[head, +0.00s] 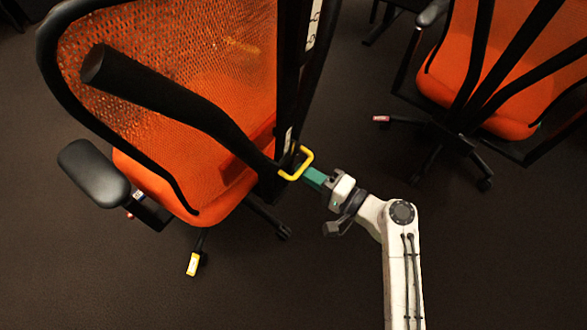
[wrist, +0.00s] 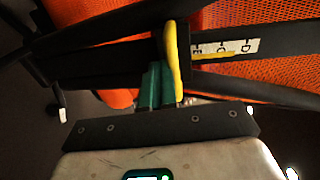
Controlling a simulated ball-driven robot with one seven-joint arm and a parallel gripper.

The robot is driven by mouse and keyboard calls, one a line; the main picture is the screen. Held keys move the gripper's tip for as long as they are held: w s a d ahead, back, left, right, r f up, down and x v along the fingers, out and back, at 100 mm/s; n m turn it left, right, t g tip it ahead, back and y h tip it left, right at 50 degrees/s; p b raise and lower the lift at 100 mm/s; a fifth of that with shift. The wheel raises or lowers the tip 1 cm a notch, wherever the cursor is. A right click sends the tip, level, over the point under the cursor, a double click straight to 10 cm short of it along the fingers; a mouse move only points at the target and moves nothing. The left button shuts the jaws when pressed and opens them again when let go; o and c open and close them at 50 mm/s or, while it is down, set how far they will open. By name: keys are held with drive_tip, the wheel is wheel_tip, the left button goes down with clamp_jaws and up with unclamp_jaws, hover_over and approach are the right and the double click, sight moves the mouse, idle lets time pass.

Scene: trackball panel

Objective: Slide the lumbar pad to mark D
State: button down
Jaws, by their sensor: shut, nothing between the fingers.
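The yellow handle (head: 297,163), which looks like part of the lumbar pad, is a loop on the black spine of the near orange chair. In the wrist view the yellow handle (wrist: 172,50) stands upright, left of a white scale (wrist: 225,48). The scale shows letters, with E closest to the handle and D farthest right. My gripper (head: 309,173) has green fingers, shut and empty, at the handle's right side. In the wrist view my gripper (wrist: 160,68) lies just left of the yellow handle, touching or nearly so. The pad's body is mostly hidden behind the spine.
The near chair's armrest (head: 94,172) is at the left, and a thick black bar (head: 160,95) crosses its orange mesh. A second orange chair (head: 500,60) stands at the upper right. Dark open floor (head: 490,250) lies at the lower right.

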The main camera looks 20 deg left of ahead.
drive_tip(key=shift+r, duration=0.4)
wheel_tip(320, 180, down, 3)
drive_tip(key=b, duration=0.2)
drive_tip(key=shift+f+b, duration=0.15)
drive_tip(key=shift+b, duration=0.15)
drive_tip(key=shift+d, duration=0.1)
drive_tip(key=p+v, duration=0.1)
drive_tip(key=v, duration=0.7)
drive_tip(key=shift+d+p, duration=0.3)
drive_tip(key=shift+d, duration=0.1)
drive_tip(key=shift+s, duration=0.25)
